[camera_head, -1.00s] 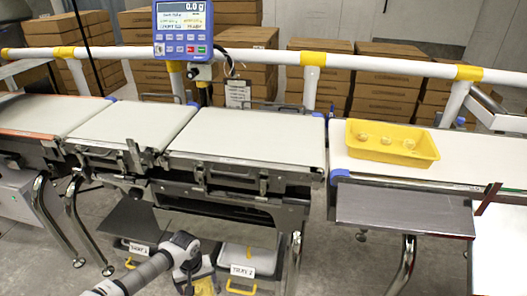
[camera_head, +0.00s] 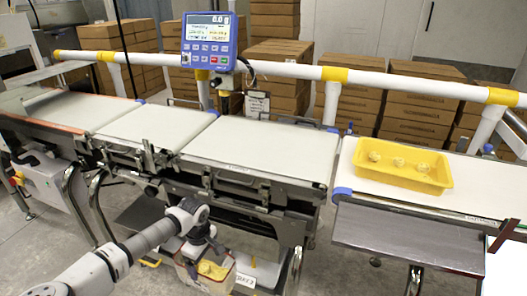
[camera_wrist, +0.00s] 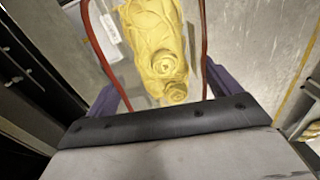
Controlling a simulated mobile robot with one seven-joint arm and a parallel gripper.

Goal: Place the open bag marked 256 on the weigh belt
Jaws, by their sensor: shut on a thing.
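An open bag (camera_head: 190,276) with pale sides, a red rim and yellow contents hangs under my gripper (camera_head: 203,247), low in front of the conveyor. In the wrist view, knobbly yellow contents (camera_wrist: 155,40) show between two red rim edges. My gripper's purple fingers (camera_wrist: 162,92) stand at either side of the bag, shut on it. I cannot read a 256 mark. The wide middle belt (camera_head: 265,150), probably the weigh belt, is bare and higher than the bag. The blue display (camera_head: 209,42) behind the line reads 0.0 g.
A yellow tray (camera_head: 400,183) with three round pale things sits on the right belt (camera_head: 350,205). A shorter belt (camera_head: 145,125) to the left is bare. A white rail (camera_head: 290,68) with yellow bands runs behind. Brown cartons (camera_head: 415,110) are stacked farther back.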

